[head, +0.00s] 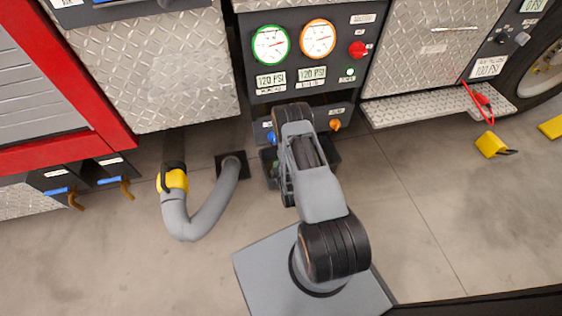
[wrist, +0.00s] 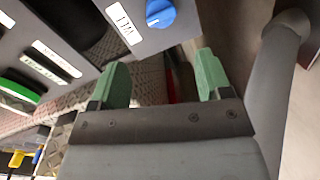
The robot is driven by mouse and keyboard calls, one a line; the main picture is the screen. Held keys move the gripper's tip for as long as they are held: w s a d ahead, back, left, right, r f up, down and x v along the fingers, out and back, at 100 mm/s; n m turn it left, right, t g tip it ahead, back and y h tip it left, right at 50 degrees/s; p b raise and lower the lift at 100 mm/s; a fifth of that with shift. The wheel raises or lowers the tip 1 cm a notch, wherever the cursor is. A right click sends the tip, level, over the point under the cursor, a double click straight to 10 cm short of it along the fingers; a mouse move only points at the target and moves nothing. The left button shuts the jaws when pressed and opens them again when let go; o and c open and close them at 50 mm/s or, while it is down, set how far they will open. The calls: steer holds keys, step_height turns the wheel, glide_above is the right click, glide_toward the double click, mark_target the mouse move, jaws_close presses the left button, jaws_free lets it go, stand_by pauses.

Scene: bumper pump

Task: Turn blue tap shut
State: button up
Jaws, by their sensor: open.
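The blue tap (wrist: 160,13) is a round knob on a grey panel at the top of the wrist view, next to a white label. In the head view the blue tap (head: 270,137) shows as a small blue spot on the low pump panel, just left of my arm. My gripper (wrist: 162,76) is open, with its two green fingertips apart and nothing between them. The knob lies beyond the fingertips, apart from them. In the head view my arm hides most of the gripper.
An orange tap (head: 335,126) sits on the same panel to the right. Gauges (head: 318,39) and a red knob (head: 358,49) are above. A grey hose (head: 205,215) curves on the left. A step (head: 440,106) and yellow chock (head: 491,145) stand right.

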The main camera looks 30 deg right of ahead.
steer(key=shift+v, duration=0.95)
steer(key=w+r+m+g+p, duration=0.1)
steer(key=w+r+p, duration=0.2)
steer(key=r, duration=0.3)
steer(key=w+r+m+g+y+p, duration=0.1)
steer(key=w+r+p, duration=0.15)
steer(key=r, duration=0.35)
steer(key=w+r+m+p, duration=0.1)
steer(key=w+r+p, duration=0.1)
steer(key=r+p, duration=0.3)
steer(key=a+r+m+g+y+p, duration=0.15)
steer(key=r+p, duration=0.25)
steer(key=r, duration=0.7)
steer(key=a+r+m+g+p, duration=0.2)
steer(key=a+r+g+p, duration=0.15)
steer(key=r, duration=0.85)
steer(key=s+a+r+m+g+p, duration=0.2)
steer(key=s+r+p, duration=0.5)
steer(key=s+r, duration=0.5)
steer(key=s+a+r+m+g+y+p, duration=0.1)
steer(key=s+a+r+m+g+p, duration=0.1)
steer(key=s+r+m+g+p, duration=0.2)
steer(key=s+r+p, duration=0.3)
steer(key=s+r, duration=0.5)
steer(key=r, duration=0.4)
steer(key=shift+a, duration=0.25)
steer(key=shift+r, duration=0.15)
